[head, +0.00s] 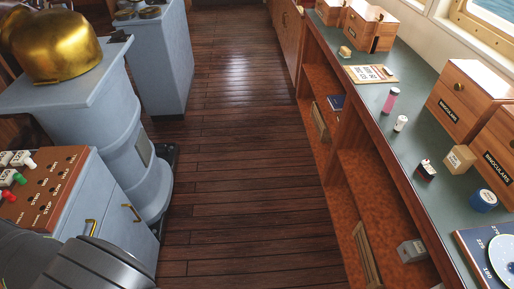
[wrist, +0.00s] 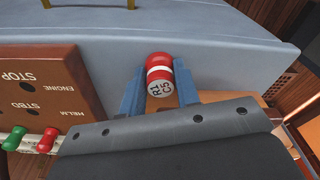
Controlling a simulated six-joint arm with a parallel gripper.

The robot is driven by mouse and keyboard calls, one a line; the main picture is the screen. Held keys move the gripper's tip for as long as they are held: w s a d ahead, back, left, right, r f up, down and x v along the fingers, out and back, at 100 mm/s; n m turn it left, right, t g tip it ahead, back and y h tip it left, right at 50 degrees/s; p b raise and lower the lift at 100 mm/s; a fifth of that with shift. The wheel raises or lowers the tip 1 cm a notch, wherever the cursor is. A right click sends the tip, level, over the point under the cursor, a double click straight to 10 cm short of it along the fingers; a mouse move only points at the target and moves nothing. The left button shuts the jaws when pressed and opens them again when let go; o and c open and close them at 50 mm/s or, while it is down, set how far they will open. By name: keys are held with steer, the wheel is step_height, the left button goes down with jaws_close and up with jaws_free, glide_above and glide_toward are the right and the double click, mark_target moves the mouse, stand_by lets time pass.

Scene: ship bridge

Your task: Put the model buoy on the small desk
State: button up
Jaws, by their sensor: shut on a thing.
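In the wrist view my gripper (wrist: 158,84) has its two blue fingers closed on the sides of a small red and white cylinder with a rounded red top, which I take for the model buoy (wrist: 160,72). Its pale end, marked with letters and digits, faces the camera. The buoy appears in front of the grey-blue console; I cannot tell whether it touches anything below. In the head view my gripper and the buoy are out of sight. I cannot make out for certain which surface is the small desk.
A control panel with coloured levers (head: 35,185) tops a grey-blue console (head: 100,205) at left, beside a brass-hooded binnacle (head: 55,45). The long green counter (head: 410,85) at right holds a pink bottle (head: 390,100), a blue roll (head: 484,200) and wooden boxes (head: 462,95). The plank floor (head: 235,150) between is clear.

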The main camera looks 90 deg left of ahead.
steer(key=o, duration=0.9)
steer(key=shift+o, duration=0.2)
steer(key=r, duration=0.4)
steer(key=w+r, duration=0.1)
steer(key=r, duration=0.7)
steer(key=shift+w+a+r, duration=0.1)
steer(key=shift+w+a, duration=0.1)
steer(key=shift+a, duration=0.05)
